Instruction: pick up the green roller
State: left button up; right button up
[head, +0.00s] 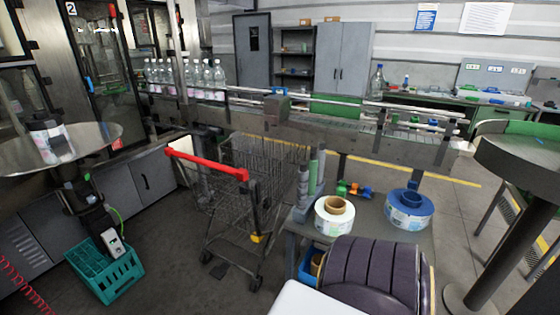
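A green roller (321,166) stands upright at the back left corner of a small grey table. It is close beside other upright cylinders, grey (303,186) and grey-green (313,177), which partly hide it. I cannot tell whether they touch. Neither of my grippers is in view.
The table (370,222) also carries a white label reel (334,215), a blue-rimmed reel (408,209) and small coloured parts (353,189). A dark padded seat (375,270) stands in front. A red-handled trolley (245,205) is left of the table. The conveyor (350,130) runs behind.

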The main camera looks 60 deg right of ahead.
aim_at(313, 163)
jog(key=z, duration=2.3)
